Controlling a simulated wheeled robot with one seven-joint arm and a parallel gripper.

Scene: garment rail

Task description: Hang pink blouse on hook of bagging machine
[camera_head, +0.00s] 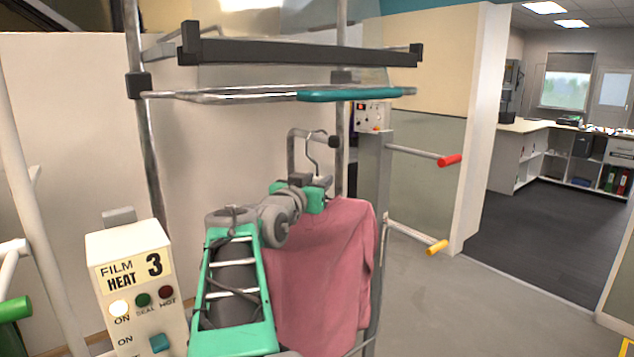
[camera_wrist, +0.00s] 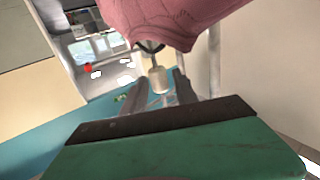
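The pink blouse (camera_head: 322,270) hangs on a hanger with a wire hook (camera_head: 313,150). The hanger's hook reaches up to the bent grey hook (camera_head: 297,134) of the bagging machine. Its curve overlaps that bar near the dark tip; I cannot tell for certain that it bears on it. My gripper (camera_head: 316,190) is at the hanger's neck, just above the blouse. In the wrist view, the blouse (camera_wrist: 180,20) is at the top, and the pale hanger neck (camera_wrist: 159,80) stands between my two spread fingers, with a gap on each side.
A film heat box (camera_head: 130,285) stands at the left. A dark bar (camera_head: 300,52) and a teal-handled rail (camera_head: 350,94) cross above. Rods with a red tip (camera_head: 449,160) and a yellow tip (camera_head: 437,247) stick out at right. Floor at right is clear.

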